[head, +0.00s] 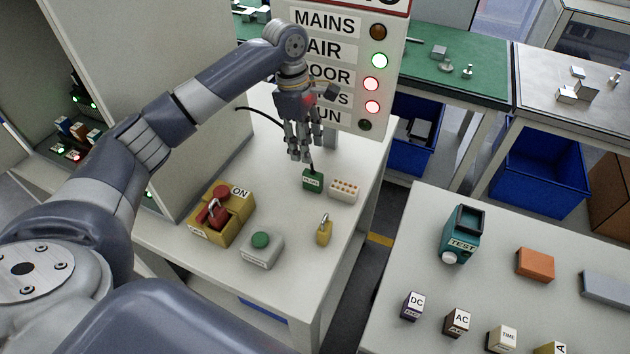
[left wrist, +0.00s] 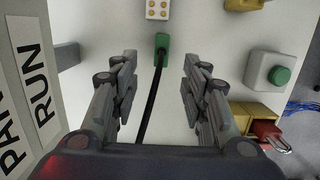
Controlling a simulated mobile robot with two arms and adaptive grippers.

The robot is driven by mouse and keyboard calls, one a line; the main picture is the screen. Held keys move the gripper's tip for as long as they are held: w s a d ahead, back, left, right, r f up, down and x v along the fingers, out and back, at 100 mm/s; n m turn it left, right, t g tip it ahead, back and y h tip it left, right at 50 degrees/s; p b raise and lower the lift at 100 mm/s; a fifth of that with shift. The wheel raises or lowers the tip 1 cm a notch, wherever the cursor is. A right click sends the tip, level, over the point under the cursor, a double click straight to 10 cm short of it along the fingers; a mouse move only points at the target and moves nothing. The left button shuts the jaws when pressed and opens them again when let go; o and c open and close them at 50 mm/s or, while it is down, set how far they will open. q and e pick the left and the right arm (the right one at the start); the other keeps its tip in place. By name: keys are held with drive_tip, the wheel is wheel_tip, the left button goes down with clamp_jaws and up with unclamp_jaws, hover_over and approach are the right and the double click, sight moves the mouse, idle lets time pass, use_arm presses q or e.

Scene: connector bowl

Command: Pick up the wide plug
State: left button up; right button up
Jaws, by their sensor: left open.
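The green plug (head: 313,180), taken to be the wide plug, has a label and a black cable and sits on the light table. In the left wrist view the plug (left wrist: 162,45) shows ahead, with its cable running back between the fingers. My left gripper (head: 300,150) points down just above and slightly left of the plug in the head view. Its fingers (left wrist: 158,85) are spread apart, with no object gripped. A cream connector block (head: 344,190) with small round contacts stands beside the plug; it also shows in the left wrist view (left wrist: 158,9). My right gripper is out of view.
A signal panel (head: 330,75) stands close behind my left gripper. On the same table are a yellow switch box (head: 238,229) with a red padlock, a grey box with a green button (head: 261,241), and a yellow padlock (head: 324,232). The table's right edge is near.

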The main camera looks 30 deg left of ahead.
sight(312, 173)
use_arm(q)
drive_tip(key=shift+s+d+f, duration=0.1)
drive_tip(key=shift+f, duration=0.55)
drive_tip(key=shift+s+d+f, duration=0.1)
drive_tip(key=shift+f, duration=0.5)
drive_tip(key=shift+w+d+f+p, duration=0.1)
drive_tip(key=shift+d+f+p, duration=0.1)
drive_tip(key=shift+f, duration=0.8)
drive_tip(key=shift+s+d+f+p, duration=0.1)
drive_tip(key=shift+d+f, duration=0.05)
drive_tip(key=shift+f, duration=0.85)
drive_tip(key=shift+w+d+f+p, duration=0.1)
drive_tip(key=shift+d+f, duration=0.1)
drive_tip(key=shift+f, duration=0.8)
clamp_jaws()
